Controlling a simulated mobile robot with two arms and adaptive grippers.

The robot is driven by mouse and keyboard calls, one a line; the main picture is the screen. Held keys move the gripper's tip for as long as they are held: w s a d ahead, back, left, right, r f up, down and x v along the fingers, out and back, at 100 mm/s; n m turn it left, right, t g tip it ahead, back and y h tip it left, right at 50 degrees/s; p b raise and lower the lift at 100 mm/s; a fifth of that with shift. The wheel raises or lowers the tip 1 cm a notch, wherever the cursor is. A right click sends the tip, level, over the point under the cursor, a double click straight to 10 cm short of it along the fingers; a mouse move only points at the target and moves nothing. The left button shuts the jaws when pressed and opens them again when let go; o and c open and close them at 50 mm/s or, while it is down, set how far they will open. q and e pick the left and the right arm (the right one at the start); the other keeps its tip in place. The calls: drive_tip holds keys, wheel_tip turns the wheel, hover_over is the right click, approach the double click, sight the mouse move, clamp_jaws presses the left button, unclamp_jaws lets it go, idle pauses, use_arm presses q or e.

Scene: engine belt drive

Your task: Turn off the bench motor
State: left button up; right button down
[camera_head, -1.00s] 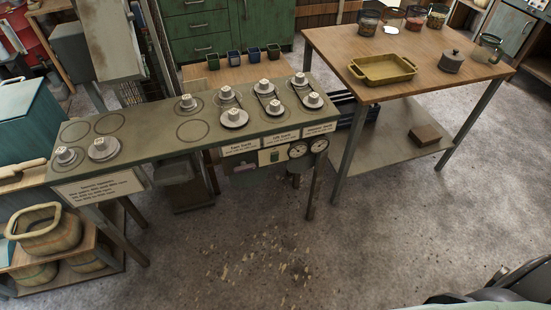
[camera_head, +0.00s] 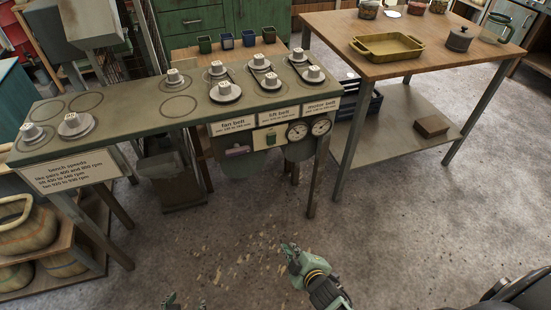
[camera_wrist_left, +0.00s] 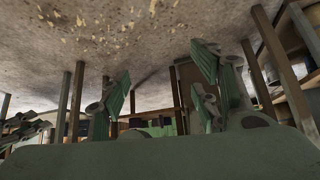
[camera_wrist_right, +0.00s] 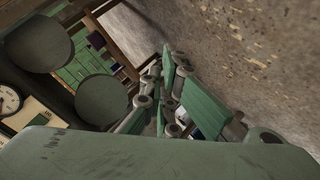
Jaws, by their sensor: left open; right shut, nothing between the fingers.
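The bench (camera_head: 130,124) carries pulleys on its top, some joined by dark belts. Below its front edge, under the belt labels, is a panel (camera_head: 255,140) with a small pinkish part (camera_head: 238,150), a small light part (camera_head: 270,138) and two round dials (camera_head: 297,131). A rounded grey body (camera_head: 300,151), perhaps the motor, hangs below the dials. My right gripper (camera_head: 288,248) is shut and empty, in front of the bench and apart from it. My left gripper (camera_head: 170,301) barely shows at the bottom edge; its open, empty fingers show in the left wrist view (camera_wrist_left: 160,95).
A wooden table (camera_head: 440,62) with a yellow tray (camera_head: 387,46) and a lidded pot (camera_head: 459,38) stands at the right. Woven baskets (camera_head: 28,230) sit on a shelf at the left. The floor (camera_head: 220,235) before the bench is open. Bench legs (camera_head: 318,180) stand near the panel.

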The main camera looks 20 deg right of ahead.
sight(272, 139)
use_arm(q)
drive_tip(key=w+r+t+b, duration=0.2)
drive_tip(key=r+b, duration=0.1)
drive_tip(key=r, duration=0.4)
drive_tip(key=w+d+r+t+h+b, duration=0.1)
drive_tip(key=r+t+b, duration=0.1)
drive_tip(key=r+b, duration=0.2)
drive_tip(key=w+r+t+b, duration=0.1)
drive_tip(key=r+b, duration=0.3)
drive_tip(key=r, duration=0.6)
drive_tip(key=shift+w+d+t, duration=0.35)
drive_tip(key=shift+w+t, duration=0.05)
drive_tip(key=shift+w, duration=0.45)
use_arm(e)
drive_tip(key=w+r+n+t, duration=0.3)
drive_tip(key=w+r+t, duration=0.1)
drive_tip(key=r, duration=0.7)
drive_tip(key=w+d+r+n+t, duration=0.1)
drive_tip(key=w+r+n+t, duration=0.3)
drive_tip(key=r, duration=0.7)
drive_tip(key=shift+w+d+n, duration=0.3)
drive_tip(key=shift+w, duration=0.85)
